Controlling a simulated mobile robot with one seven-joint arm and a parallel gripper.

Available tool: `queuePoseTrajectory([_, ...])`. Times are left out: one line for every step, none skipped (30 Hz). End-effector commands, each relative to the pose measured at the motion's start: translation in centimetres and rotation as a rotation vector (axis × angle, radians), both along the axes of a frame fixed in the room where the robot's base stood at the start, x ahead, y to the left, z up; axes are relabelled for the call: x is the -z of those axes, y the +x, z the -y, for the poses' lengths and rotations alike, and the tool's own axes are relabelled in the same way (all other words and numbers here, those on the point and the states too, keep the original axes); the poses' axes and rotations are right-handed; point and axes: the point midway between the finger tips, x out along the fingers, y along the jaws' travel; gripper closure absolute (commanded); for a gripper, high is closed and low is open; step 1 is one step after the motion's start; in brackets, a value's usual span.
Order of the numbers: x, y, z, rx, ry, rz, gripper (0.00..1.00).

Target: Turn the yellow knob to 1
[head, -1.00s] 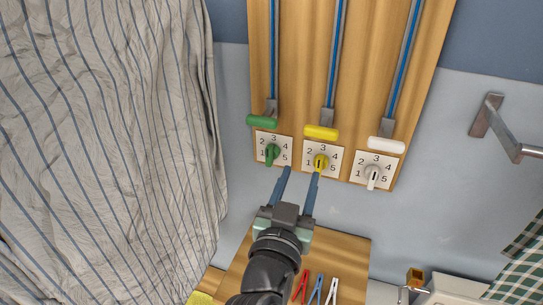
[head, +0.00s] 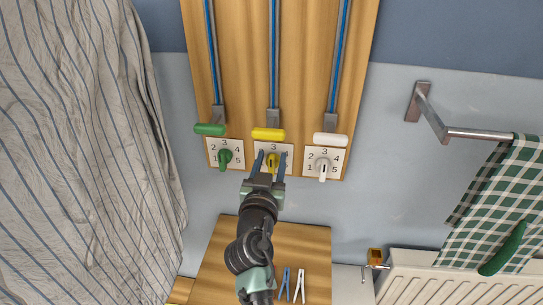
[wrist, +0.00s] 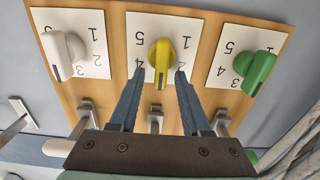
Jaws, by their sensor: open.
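The yellow knob (head: 272,162) sits on a white dial plate numbered 1 to 5, the middle of three dials on a wooden board. It also shows in the wrist view (wrist: 161,60), where the picture is upside down. Its grip stands about upright in both views; I cannot tell for certain which number it marks. My gripper (head: 271,155) is open, with one blue finger on each side of the knob. In the wrist view the fingertips (wrist: 160,73) flank the knob with small gaps showing. The fingers hide some of the dial's numbers.
A green knob (head: 225,158) is on the left dial and a white knob (head: 323,168) on the right. Green, yellow (head: 269,134) and white handles hang just above the dials. A striped cloth (head: 80,160) hangs left; a metal rail (head: 480,134) is right.

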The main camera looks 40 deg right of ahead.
Motion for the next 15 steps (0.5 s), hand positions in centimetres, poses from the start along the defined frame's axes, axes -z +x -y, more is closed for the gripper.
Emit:
queuePoseTrajectory([-0.04,0.23,0.35,0.001,0.0,0.0,0.53])
queuePoseTrajectory([-0.05,0.34,0.48,0.001,0.0,0.0,0.53])
queuePoseTrajectory([-0.08,0.46,0.6,0.001,-0.001,0.001,0.53])
queuePoseTrajectory([-0.07,0.53,0.67,0.0,-0.001,0.0,0.53])
queuePoseTrajectory([-0.04,0.58,0.71,0.0,-0.001,0.0,0.53])
queuePoseTrajectory([-0.01,0.63,0.75,0.0,-0.001,-0.001,0.53])
queuePoseTrajectory([0.0,0.65,0.77,-0.001,-0.001,-0.001,0.53])
queuePoseTrajectory([0.01,0.65,0.78,-0.001,-0.001,-0.001,0.53])
queuePoseTrajectory([0.01,0.66,0.78,-0.001,-0.001,-0.001,0.53])
queuePoseTrajectory([0.01,0.66,0.78,-0.001,-0.001,-0.001,0.53])
queuePoseTrajectory([0.01,0.66,0.77,-0.001,-0.001,-0.001,0.53])
queuePoseTrajectory([0.01,0.66,0.77,-0.001,-0.001,-0.001,0.53])
queuePoseTrajectory([0.0,0.65,0.76,-0.001,-0.001,-0.001,0.53])
queuePoseTrajectory([0.0,0.65,0.76,-0.001,-0.001,-0.001,0.54])
queuePoseTrajectory([0.0,0.65,0.76,-0.001,-0.001,-0.001,0.61])
